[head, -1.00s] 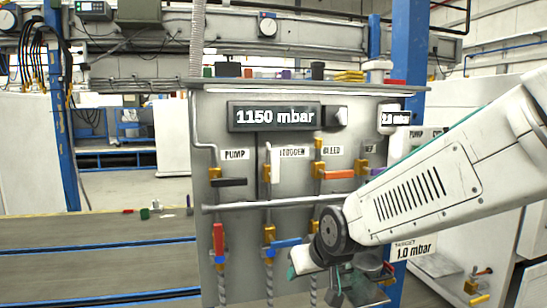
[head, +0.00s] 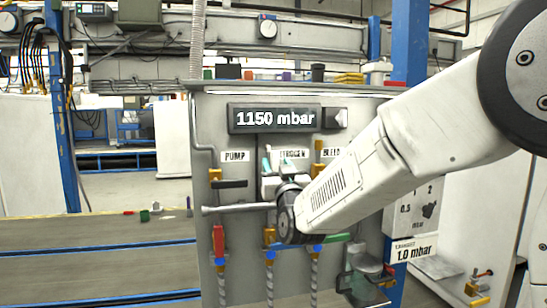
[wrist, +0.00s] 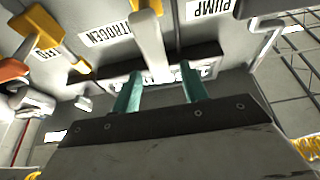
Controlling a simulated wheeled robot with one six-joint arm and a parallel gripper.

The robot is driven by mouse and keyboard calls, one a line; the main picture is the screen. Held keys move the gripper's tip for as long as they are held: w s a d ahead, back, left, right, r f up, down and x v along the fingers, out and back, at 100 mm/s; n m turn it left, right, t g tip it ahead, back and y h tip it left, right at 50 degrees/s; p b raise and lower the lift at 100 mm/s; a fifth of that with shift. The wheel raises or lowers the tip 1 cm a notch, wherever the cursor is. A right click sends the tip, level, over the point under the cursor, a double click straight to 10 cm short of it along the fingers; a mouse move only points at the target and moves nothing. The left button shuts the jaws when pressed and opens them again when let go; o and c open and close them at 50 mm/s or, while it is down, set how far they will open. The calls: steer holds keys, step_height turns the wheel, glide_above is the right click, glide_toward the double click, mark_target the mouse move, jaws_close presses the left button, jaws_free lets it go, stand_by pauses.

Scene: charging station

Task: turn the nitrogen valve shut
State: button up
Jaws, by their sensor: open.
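The nitrogen valve shows in the wrist view as a pale lever (wrist: 150,42) on a brass body (wrist: 148,6), beside the NITROGEN label (wrist: 103,37). The lever points along the pipe, toward my gripper. My gripper (wrist: 160,84) is open, with two teal fingers apart. The lever's end lies near the gap between the fingertips; I cannot tell whether they touch it. In the head view my gripper (head: 284,163) is up against the panel below the pressure display (head: 275,118), which reads 1150 mbar. There my wrist hides most of the valve and part of its label.
The pump valve (head: 229,184) with a black handle is left of my gripper. The bleed valve's orange handle (wrist: 12,68) shows in the wrist view. A horizontal rail (head: 235,208) crosses the panel. Glassware (head: 362,278) hangs low on the right. My arm covers the panel's right side.

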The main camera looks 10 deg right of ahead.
steer(key=x, duration=0.5)
steer(key=shift+s, duration=0.1)
steer(key=shift+c, duration=0.3)
jaws_close()
